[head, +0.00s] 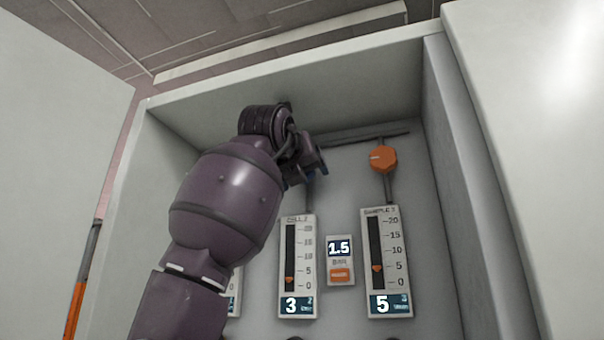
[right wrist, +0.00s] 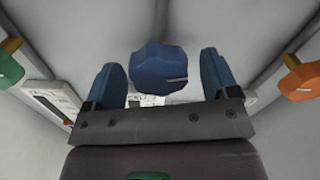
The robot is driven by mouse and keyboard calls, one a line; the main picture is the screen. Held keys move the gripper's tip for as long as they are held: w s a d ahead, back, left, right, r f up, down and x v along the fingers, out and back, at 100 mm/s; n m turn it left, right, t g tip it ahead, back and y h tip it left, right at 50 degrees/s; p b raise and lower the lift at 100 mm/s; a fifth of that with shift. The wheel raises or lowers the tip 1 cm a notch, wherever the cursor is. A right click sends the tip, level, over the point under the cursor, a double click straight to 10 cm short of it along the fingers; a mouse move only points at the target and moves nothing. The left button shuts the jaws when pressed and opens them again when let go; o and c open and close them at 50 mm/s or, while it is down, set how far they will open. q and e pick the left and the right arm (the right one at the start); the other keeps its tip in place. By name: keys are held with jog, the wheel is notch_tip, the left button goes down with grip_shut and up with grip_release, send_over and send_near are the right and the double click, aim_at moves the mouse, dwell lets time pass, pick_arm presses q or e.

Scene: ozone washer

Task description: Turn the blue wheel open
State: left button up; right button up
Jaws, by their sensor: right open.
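The blue wheel (right wrist: 160,68) is a faceted knob with a pale mark on its right side. In the right wrist view it sits between the two blue fingers of my right gripper (right wrist: 163,75). The fingers are open, with a visible gap on each side of the wheel. In the head view my right arm reaches up into the cabinet, and its gripper (head: 305,172) is partly seen above the middle gauge. The arm hides the blue wheel there. My left gripper is not in view.
An orange knob (head: 383,158) is on the right pipe, above a gauge reading 5 (head: 391,262). The middle gauge (head: 297,266) reads 3; a small display (head: 340,261) reads 1.5. A green knob (right wrist: 10,70) is at left. Cabinet walls (head: 375,90) enclose the arm.

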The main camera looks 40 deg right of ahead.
jog(key=b+v, duration=0.2)
jog(key=v, duration=0.8)
jog(key=shift+s+a, duration=0.2)
jog(key=shift+a, duration=0.1)
